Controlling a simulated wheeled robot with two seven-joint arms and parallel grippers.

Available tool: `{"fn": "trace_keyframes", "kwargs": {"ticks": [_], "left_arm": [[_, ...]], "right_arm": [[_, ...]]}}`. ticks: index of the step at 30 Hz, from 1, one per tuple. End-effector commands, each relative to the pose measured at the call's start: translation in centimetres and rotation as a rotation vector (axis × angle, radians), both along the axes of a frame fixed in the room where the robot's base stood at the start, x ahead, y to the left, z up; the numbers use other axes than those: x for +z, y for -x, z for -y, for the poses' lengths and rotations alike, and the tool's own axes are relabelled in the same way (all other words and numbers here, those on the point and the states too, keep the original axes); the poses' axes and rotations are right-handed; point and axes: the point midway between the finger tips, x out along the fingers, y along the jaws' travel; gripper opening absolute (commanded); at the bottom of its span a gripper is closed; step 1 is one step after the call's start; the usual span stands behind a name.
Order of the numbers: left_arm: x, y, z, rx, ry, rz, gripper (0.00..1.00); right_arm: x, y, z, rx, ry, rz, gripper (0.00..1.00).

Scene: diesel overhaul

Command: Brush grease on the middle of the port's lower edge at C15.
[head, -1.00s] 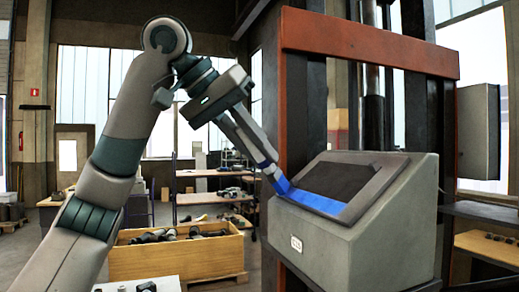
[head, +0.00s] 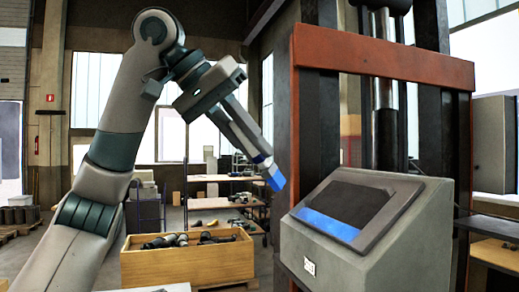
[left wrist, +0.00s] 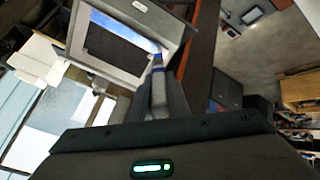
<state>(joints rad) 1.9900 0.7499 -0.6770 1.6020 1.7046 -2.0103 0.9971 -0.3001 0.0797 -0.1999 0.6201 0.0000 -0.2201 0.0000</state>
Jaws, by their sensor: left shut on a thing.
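A grey box with a sloped face (head: 375,255) stands at the right in the head view. Its face holds a dark rectangular port (head: 350,198), with a blue band (head: 328,226) along the lower edge. A small white label (head: 309,266) below is too small to read. My left gripper (head: 256,153) is shut on a brush, whose blue tip (head: 276,181) points down, left of and above the port, apart from it. In the left wrist view the fingers (left wrist: 158,85) and brush lie in front of the port (left wrist: 115,47). My right gripper is not in view.
An orange-red crossbeam (head: 385,57) and dark posts stand behind the box. A wooden crate (head: 187,265) with dark parts is at the lower left, beyond my arm. Shelves (head: 222,179) stand further back. The space around the brush tip looks free.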

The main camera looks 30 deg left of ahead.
Motion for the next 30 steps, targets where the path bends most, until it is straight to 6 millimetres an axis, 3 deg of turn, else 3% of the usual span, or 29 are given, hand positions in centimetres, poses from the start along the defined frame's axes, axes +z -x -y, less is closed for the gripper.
{"fn": "trace_keyframes", "kwargs": {"ticks": [14, 30], "left_arm": [[0.3, 0.2, -0.2, -0.001, 0.001, 0.0, 0.0], [2.6, 1.5, -1.3, -0.001, 0.001, 0.0, 0.0]], "right_arm": [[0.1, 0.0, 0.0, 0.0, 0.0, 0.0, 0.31], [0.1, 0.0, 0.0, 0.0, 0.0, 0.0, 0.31]]}}
